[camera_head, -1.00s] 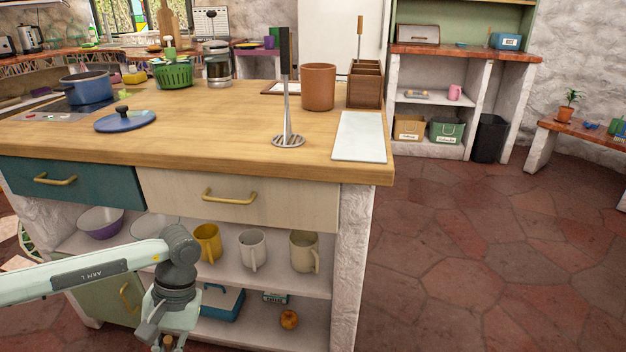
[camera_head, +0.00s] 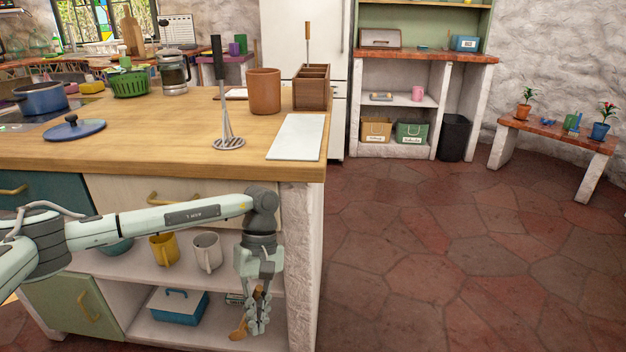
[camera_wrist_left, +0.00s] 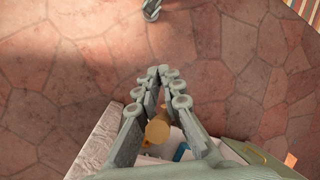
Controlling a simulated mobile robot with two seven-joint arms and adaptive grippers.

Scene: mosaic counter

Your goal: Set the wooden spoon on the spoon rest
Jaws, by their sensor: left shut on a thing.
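My left gripper (camera_head: 258,325) hangs in front of the open shelves at the right end of the counter, pointing down. It is shut on the wooden spoon (camera_head: 259,292), of which a tan wooden part shows between the fingers. I cannot make out a spoon rest for certain; a flat pale rectangular slab (camera_head: 297,138) lies on the counter's near right corner.
The counter (camera_head: 150,155) overhangs the shelves above my gripper. A masher (camera_head: 226,110) stands upright on it, with a terracotta pot (camera_head: 265,92) and a wooden caddy (camera_head: 311,90) behind. Mugs (camera_head: 206,252) and a blue box (camera_head: 180,305) sit on the shelves. The floor at the right is clear.

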